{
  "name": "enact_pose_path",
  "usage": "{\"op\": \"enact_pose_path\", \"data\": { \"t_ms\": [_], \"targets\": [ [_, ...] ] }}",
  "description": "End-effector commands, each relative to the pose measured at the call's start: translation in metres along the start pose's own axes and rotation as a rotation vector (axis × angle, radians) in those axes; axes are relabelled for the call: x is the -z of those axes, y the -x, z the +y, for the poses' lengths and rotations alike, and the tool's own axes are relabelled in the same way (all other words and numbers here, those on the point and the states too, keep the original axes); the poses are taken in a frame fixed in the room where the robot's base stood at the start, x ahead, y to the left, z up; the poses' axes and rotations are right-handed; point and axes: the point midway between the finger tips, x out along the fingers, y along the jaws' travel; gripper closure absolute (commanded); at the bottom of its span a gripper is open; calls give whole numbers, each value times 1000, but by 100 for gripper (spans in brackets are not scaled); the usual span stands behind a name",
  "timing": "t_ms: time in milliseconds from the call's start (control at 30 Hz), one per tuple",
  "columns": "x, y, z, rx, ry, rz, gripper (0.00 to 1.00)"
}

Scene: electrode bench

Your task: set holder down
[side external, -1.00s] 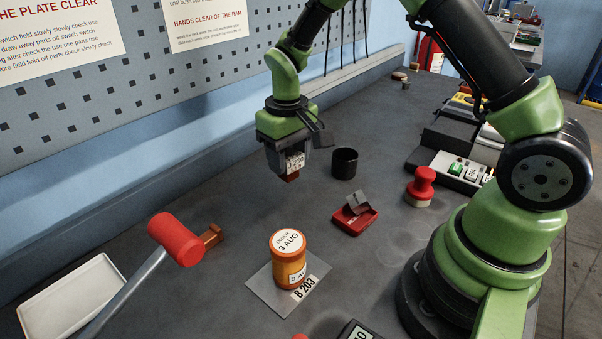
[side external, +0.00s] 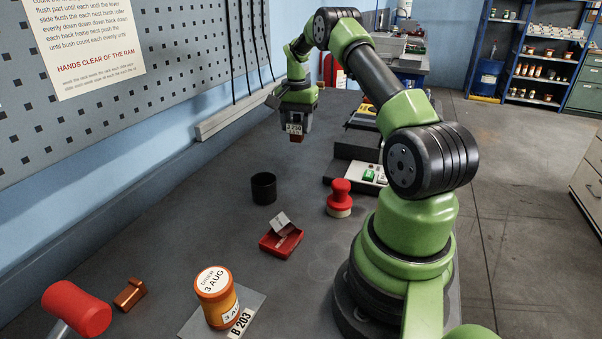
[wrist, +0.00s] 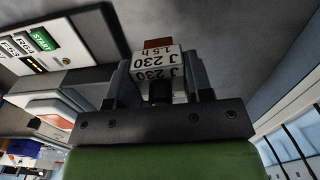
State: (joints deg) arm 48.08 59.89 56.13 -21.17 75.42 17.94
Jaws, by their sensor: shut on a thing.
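The holder (side external: 296,130), a small block with a white label and a reddish-brown end, is in my gripper (side external: 295,122) in the side view. It hangs above the bench at the far side, beyond the black cup. In the wrist view my gripper (wrist: 158,82) has a grey finger on each side of the holder (wrist: 155,62), whose label reads J 230 and 1.5 h. The reddish-brown end points away from the gripper. I see no contact between the holder and the bench.
A control panel (wrist: 40,45) with a green START button is near the gripper.

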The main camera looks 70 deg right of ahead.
Motion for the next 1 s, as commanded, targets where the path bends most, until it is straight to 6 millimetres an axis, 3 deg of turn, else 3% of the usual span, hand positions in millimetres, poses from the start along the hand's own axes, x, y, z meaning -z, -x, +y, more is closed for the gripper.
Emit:
{"op": "enact_pose_path", "data": {
  "t_ms": [133, 300, 700, 1000],
  "targets": [
    [9, -11, 8, 0, -50, -2, 93],
    [9, -43, 9, -1, -53, -3, 93],
    [10, -92, 8, 1, -51, 0, 93],
    [10, -99, 8, 3, -50, 3, 93]
  ]
}}
